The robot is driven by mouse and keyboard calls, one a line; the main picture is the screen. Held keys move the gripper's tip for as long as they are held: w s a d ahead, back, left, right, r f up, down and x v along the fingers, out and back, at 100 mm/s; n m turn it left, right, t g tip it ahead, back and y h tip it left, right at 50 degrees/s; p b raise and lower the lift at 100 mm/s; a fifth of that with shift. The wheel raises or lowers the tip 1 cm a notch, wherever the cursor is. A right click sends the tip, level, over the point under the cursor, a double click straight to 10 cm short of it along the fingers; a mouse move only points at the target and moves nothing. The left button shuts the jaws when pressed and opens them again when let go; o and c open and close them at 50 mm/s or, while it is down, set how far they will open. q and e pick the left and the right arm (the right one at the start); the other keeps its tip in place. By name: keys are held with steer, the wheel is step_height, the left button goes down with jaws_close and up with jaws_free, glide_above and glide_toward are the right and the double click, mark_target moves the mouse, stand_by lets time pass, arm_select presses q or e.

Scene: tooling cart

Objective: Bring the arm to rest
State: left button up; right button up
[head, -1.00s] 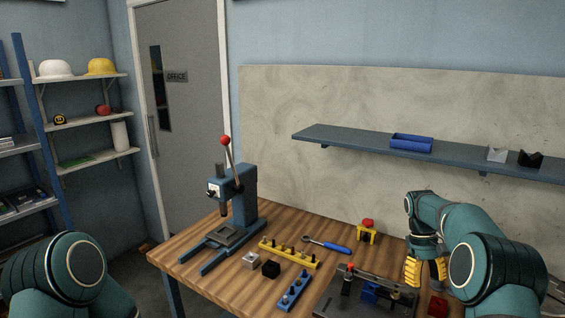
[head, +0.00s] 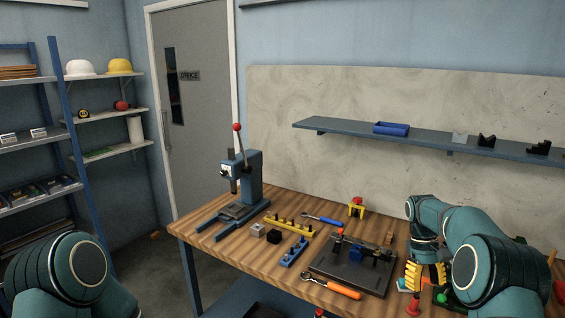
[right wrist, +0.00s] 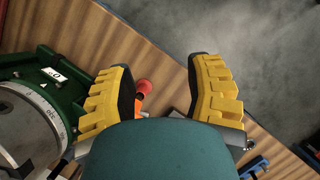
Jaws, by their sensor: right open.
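My right arm (head: 470,250) comes in from the right, bent over the right end of the wooden workbench (head: 270,262). Its gripper (head: 427,275) points down with yellow ridged fingers. In the right wrist view the gripper (right wrist: 165,95) is open, the two fingers wide apart with nothing held between them. Bench and grey floor show below the fingers. My left arm (head: 70,275) shows only as a teal joint at the lower left. Its gripper is out of the picture.
A dark fixture plate (head: 335,272) with a blue block lies left of my right gripper. An orange-handled tool (head: 343,291), a yellow rack (head: 285,226) and a blue lever press (head: 245,185) are on the bench. A green round device (right wrist: 35,115) sits close to the gripper. A wall shelf (head: 350,135) runs behind.

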steer(key=s+a+f+t+y+b, duration=0.1)
steer(key=s+a+f+t, duration=0.15)
steer(key=a+f, duration=0.7)
steer(key=s+a+f+t+y+b, duration=0.15)
steer(key=s+a+f, duration=0.35)
steer(key=f, duration=0.8)
arm_select(q)
step_height(320, 180, down, 6)
steer(key=b, duration=0.2)
steer(key=shift+d+b, duration=0.15)
steer(key=shift+b, duration=0.15)
arm_select(e)
steer(key=s+a+f+m+t+y, duration=0.1)
steer(key=s+a+f+m, duration=0.1)
steer(key=s+a, duration=0.4)
steer(key=s+a+f+m+t+y, duration=0.1)
steer(key=s+a+f+m, duration=0.1)
steer(key=s+a, duration=0.4)
steer(key=s+f, duration=0.1)
steer(key=s, duration=0.4)
steer(key=shift+a+f+m, duration=0.15)
steer(key=shift+f+m, duration=0.1)
steer(key=shift+m, duration=0.05)
steer(key=shift+w, duration=0.1)
steer(key=shift+c, duration=0.5)
